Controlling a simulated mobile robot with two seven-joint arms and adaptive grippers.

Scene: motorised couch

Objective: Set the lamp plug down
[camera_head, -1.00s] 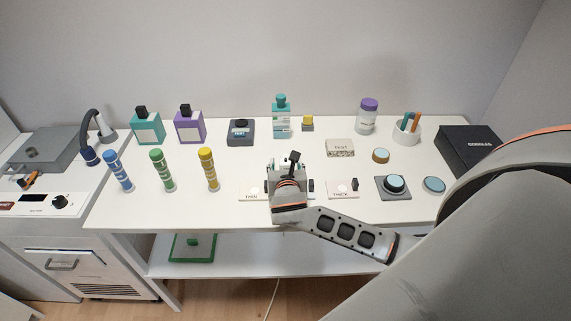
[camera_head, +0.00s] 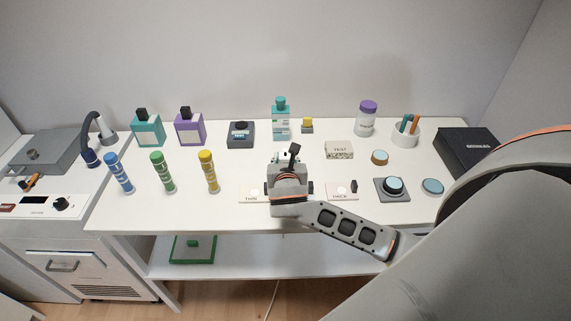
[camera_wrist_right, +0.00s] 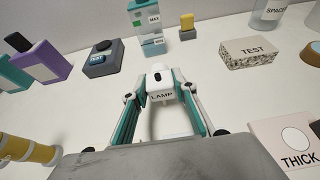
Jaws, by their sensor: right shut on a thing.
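The lamp plug (camera_wrist_right: 161,88) is a white block labelled LAMP with a dark spot on top, in the middle of the right wrist view. My right gripper (camera_wrist_right: 160,98) is shut on it, one teal-lined finger on each side. In the head view my right gripper (camera_head: 283,162) is over the middle of the white table (camera_head: 325,215), between the THIN and THICK cards. The wrist hides most of the plug there. I cannot tell whether the plug touches the table. My left gripper is not in view.
The THIN card (camera_head: 250,196) and THICK card (camera_head: 340,191) flank my wrist. Behind stand a teal MAX/MIN bottle (camera_head: 281,122), a small yellow-topped block (camera_head: 307,126) and the TEST block (camera_head: 339,149). A yellow striped tube (camera_head: 209,172) stands to the left.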

